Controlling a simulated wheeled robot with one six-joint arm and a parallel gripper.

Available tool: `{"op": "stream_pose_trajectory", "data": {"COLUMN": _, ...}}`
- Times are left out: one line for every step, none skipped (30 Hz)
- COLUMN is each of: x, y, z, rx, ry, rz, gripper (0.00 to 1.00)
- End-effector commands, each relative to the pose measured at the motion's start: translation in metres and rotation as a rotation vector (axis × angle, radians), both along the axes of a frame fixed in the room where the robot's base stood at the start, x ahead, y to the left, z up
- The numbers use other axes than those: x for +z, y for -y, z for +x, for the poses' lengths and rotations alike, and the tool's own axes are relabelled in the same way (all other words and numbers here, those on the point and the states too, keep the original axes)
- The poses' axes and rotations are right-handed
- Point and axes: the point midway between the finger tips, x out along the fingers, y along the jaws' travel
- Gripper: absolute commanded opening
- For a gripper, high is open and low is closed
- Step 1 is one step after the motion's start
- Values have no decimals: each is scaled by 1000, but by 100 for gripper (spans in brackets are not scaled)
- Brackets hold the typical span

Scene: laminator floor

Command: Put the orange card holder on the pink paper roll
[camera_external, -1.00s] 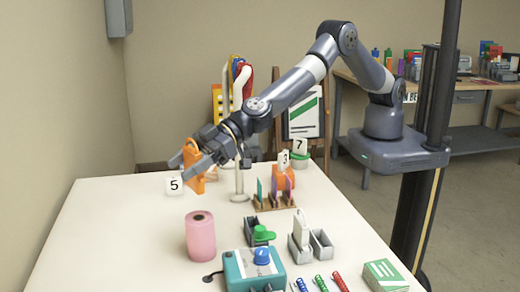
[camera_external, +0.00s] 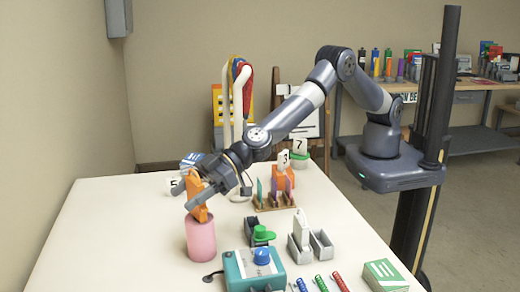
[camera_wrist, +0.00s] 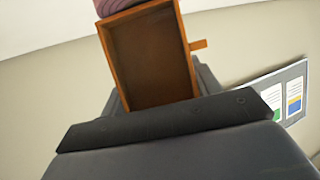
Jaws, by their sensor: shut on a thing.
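The orange card holder (camera_external: 197,199) is in my gripper (camera_external: 198,192), which is shut on it. In the external view it is tilted and its lower end is at the top of the pink paper roll (camera_external: 201,240); I cannot tell if they touch. The roll stands upright on the white table. In the wrist view the card holder (camera_wrist: 148,55) shows as an open orange box in front of my gripper, with a small tab on its right side. A bit of the pink roll (camera_wrist: 112,5) shows beyond its upper end.
A teal device (camera_external: 253,270) with a blue knob stands right of the roll. Grey holders (camera_external: 300,248), a green-topped item (camera_external: 262,234) and a wooden rack (camera_external: 274,200) stand farther right. A "5" marker (camera_external: 174,185) is behind my gripper. The table's left part is clear.

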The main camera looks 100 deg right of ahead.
Motion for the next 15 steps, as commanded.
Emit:
{"op": "stream_pose_trajectory", "data": {"x": 1, "y": 0, "z": 0, "rx": 0, "ry": 1, "rz": 0, "gripper": 37}}
{"op": "stream_pose_trajectory", "data": {"x": 1, "y": 0, "z": 0, "rx": 0, "ry": 1, "rz": 0, "gripper": 37}}
{"op": "stream_pose_trajectory", "data": {"x": 1, "y": 0, "z": 0, "rx": 0, "ry": 1, "rz": 0, "gripper": 37}}
{"op": "stream_pose_trajectory", "data": {"x": 0, "y": 0, "z": 0, "rx": 0, "ry": 0, "rz": 0, "gripper": 37}}
{"op": "stream_pose_trajectory", "data": {"x": -1, "y": 0, "z": 0, "rx": 0, "ry": 0, "rz": 0, "gripper": 37}}
{"op": "stream_pose_trajectory", "data": {"x": -3, "y": 0, "z": 0, "rx": 0, "ry": 0, "rz": 0, "gripper": 37}}
{"op": "stream_pose_trajectory", "data": {"x": -4, "y": 0, "z": 0, "rx": 0, "ry": 0, "rz": 0, "gripper": 37}}
{"op": "stream_pose_trajectory", "data": {"x": -3, "y": 0, "z": 0, "rx": 0, "ry": 0, "rz": 0, "gripper": 60}}
{"op": "stream_pose_trajectory", "data": {"x": -2, "y": 0, "z": 0, "rx": 0, "ry": 0, "rz": 0, "gripper": 63}}
{"op": "stream_pose_trajectory", "data": {"x": -3, "y": 0, "z": 0, "rx": 0, "ry": 0, "rz": 0, "gripper": 66}}
{"op": "stream_pose_trajectory", "data": {"x": -3, "y": 0, "z": 0, "rx": 0, "ry": 0, "rz": 0, "gripper": 68}}
{"op": "stream_pose_trajectory", "data": {"x": -3, "y": 0, "z": 0, "rx": 0, "ry": 0, "rz": 0, "gripper": 72}}
{"op": "stream_pose_trajectory", "data": {"x": -3, "y": 0, "z": 0, "rx": 0, "ry": 0, "rz": 0, "gripper": 74}}
{"op": "stream_pose_trajectory", "data": {"x": -3, "y": 0, "z": 0, "rx": 0, "ry": 0, "rz": 0, "gripper": 77}}
{"op": "stream_pose_trajectory", "data": {"x": -3, "y": 0, "z": 0, "rx": 0, "ry": 0, "rz": 0, "gripper": 80}}
